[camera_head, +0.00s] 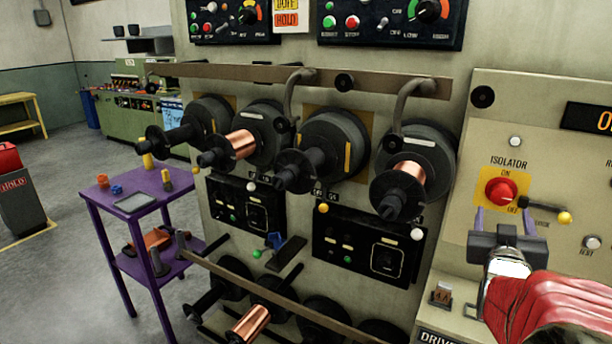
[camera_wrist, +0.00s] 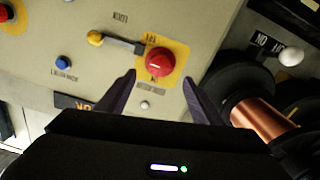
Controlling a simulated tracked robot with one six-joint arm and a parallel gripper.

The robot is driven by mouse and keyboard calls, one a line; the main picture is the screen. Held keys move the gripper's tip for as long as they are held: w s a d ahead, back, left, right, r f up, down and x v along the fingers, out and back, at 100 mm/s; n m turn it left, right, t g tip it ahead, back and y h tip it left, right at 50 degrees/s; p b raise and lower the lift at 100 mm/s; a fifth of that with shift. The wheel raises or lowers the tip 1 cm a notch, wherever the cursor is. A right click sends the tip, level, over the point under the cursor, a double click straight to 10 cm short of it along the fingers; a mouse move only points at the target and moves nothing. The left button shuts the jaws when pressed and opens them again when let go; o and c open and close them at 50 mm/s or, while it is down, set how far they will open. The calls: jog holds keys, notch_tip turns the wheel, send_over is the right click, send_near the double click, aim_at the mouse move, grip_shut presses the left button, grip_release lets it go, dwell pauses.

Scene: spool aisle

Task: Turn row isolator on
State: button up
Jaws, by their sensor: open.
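The isolator's red knob (camera_head: 501,191) sits on a yellow plate (camera_head: 482,207) on the beige panel at right, with ISOLATOR and ON above it and OFF below right. A dark lever with a yellow ball end (camera_head: 565,217) lies to its right, near the lock lettering. In the wrist view the picture is inverted: the red knob (camera_wrist: 159,62) is between and beyond my fingertips, and the lever's yellow ball (camera_wrist: 95,38) is to the left. My gripper (camera_head: 505,214) is open and empty in front of the panel, just below the knob; it also shows in the wrist view (camera_wrist: 159,77).
Spool holders with copper wire (camera_head: 408,172) stand left of the panel. A white button (camera_head: 515,141) sits above the knob and another (camera_head: 592,242) at far right. A purple table (camera_head: 100,191) stands on the left, with open floor around it.

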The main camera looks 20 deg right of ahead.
aim_at(501, 198)
jog(key=shift+x, duration=4.75)
